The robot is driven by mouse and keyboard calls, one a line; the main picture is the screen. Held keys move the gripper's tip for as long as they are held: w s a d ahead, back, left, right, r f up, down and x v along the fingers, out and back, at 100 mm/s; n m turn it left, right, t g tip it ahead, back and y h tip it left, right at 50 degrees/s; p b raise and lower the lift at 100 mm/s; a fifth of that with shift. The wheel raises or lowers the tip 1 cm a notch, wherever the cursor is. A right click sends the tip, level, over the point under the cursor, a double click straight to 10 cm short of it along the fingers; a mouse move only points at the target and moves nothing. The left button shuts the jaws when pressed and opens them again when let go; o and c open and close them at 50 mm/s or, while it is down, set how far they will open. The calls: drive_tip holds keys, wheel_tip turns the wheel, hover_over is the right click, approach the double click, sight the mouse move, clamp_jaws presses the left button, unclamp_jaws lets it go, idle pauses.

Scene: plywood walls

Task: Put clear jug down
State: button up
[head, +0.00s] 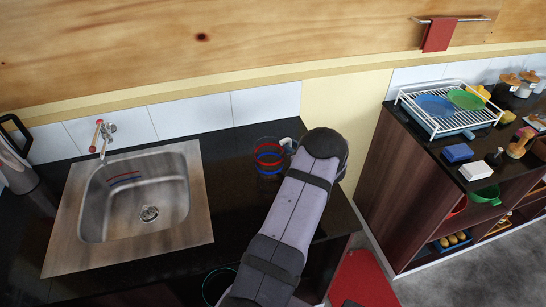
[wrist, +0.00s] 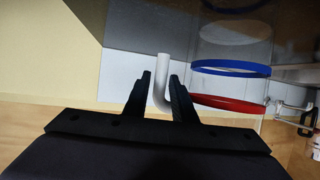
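The clear jug (head: 267,157) is see-through, with red and blue bands and a pale handle (head: 289,144). In the head view it is over the black counter, right of the sink. In the wrist view, which is upside down, the jug (wrist: 232,50) is upright, with its blue and red bands towards the rim. My arm hides the fingers in the head view. I cannot tell whether the jug's base touches the counter.
The steel sink (head: 135,205) with its tap (head: 102,135) is to the left. A kettle-like jug (head: 14,165) stands at the far left. The black counter (head: 232,150) is bare between sink and jug. A dish rack (head: 450,107) stands on another unit at right.

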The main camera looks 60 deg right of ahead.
drive_tip(key=shift+w+d+f, duration=0.3)
drive_tip(key=shift+w+d, duration=0.05)
drive_tip(key=shift+w, duration=0.15)
clamp_jaws()
drive_tip(key=shift+r, duration=0.2)
